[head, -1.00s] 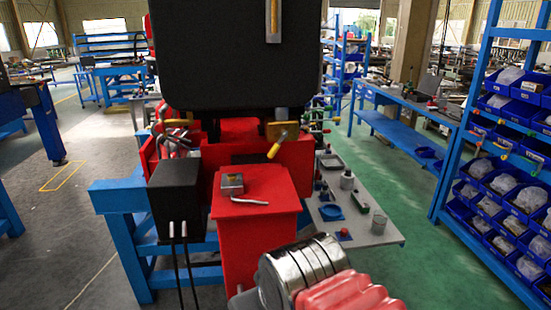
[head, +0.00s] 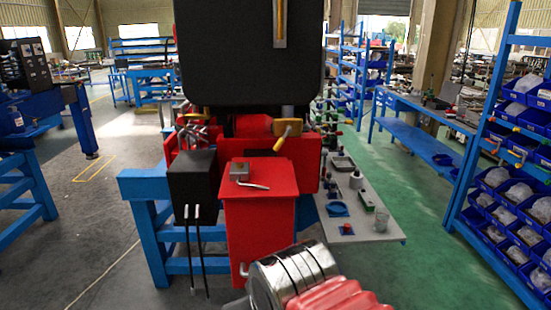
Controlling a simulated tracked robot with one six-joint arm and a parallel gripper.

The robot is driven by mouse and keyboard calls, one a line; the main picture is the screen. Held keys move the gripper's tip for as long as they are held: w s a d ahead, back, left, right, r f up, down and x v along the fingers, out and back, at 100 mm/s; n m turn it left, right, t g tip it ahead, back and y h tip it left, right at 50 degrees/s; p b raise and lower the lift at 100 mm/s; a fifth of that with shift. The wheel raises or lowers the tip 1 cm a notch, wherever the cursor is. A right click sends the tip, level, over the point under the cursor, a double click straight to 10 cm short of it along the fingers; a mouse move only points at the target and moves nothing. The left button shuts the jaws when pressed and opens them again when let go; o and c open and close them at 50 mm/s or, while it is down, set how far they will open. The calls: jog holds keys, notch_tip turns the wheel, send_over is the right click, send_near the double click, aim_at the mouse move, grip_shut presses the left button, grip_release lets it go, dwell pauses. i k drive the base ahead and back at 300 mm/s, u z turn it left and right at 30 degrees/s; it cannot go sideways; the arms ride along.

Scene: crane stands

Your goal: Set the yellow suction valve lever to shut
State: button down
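A yellow lever (head: 281,138) sits on a brass-coloured valve body (head: 289,126) on the red crane stand, just below the big black tank. The lever slants down and to the left from the valve. I cannot read any open or shut marking from here. Part of my own arm, silver rings and a red ribbed section, shows at the bottom centre, well in front of and below the lever. My gripper's fingers are not in this view.
The black tank (head: 248,55) overhangs the valve. A red cabinet (head: 259,215) with a small metal block (head: 239,172) and bent rod (head: 252,185) on top stands in front. A black box (head: 192,183) is left, a grey side table (head: 375,229) right. Green floor is clear farther right.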

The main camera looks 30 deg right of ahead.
aim_at(279, 143)
jog(key=u, duration=0.4)
jog(key=k, duration=1)
jog(key=u, duration=0.65)
jog(key=i, duration=2.1)
jog(key=z, duration=1.2)
jog(key=i, duration=0.6)
jog(key=z, duration=0.3)
